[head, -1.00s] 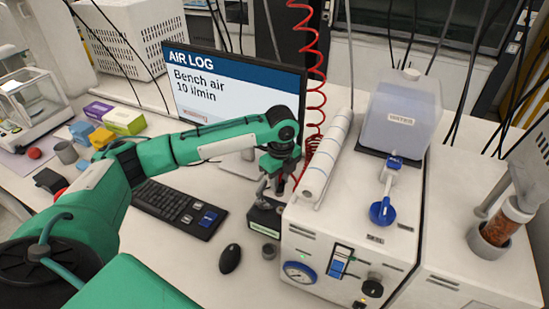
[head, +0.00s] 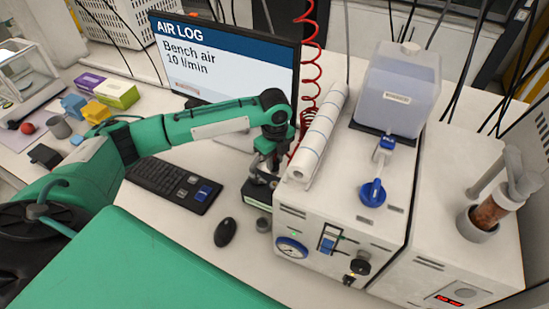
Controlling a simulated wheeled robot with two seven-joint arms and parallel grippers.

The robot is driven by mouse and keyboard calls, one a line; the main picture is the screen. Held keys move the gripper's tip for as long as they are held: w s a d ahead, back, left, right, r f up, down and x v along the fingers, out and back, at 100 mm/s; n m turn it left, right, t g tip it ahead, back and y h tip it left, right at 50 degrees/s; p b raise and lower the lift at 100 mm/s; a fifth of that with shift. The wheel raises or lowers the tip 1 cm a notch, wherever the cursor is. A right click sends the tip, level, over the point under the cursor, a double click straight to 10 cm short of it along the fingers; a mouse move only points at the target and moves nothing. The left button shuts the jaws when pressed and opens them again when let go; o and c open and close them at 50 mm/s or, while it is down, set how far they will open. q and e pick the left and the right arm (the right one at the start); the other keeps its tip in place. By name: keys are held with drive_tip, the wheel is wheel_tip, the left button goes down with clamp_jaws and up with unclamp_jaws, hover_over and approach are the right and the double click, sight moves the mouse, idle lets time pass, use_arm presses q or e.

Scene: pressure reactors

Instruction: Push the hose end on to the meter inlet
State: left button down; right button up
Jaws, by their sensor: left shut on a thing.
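My left gripper (head: 265,168) hangs from the green arm, just above the dark meter box (head: 257,194) with its pale green label. It is shut on the hose end, which is small and mostly hidden by the fingers. The red coiled hose (head: 311,62) drops behind the gripper, beside the monitor. The meter inlet is hidden under the gripper, so I cannot tell whether the hose end touches it. My right gripper is not in view.
The monitor (head: 225,60) is behind; a keyboard (head: 172,186) and mouse (head: 226,232) are left. A small grey cylinder (head: 263,224) stands in front of the meter.

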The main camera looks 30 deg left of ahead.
sight(275, 173)
use_arm(q)
drive_tip(key=shift+f+b, duration=1.35)
drive_tip(key=shift+f, duration=1.35)
drive_tip(key=shift+p, duration=0.4)
drive_tip(key=shift+f, duration=0.55)
drive_tip(key=shift+s, duration=0.1)
drive_tip(key=shift+f, duration=0.2)
idle(0.4)
drive_tip(key=c, duration=0.6)
unclamp_jaws()
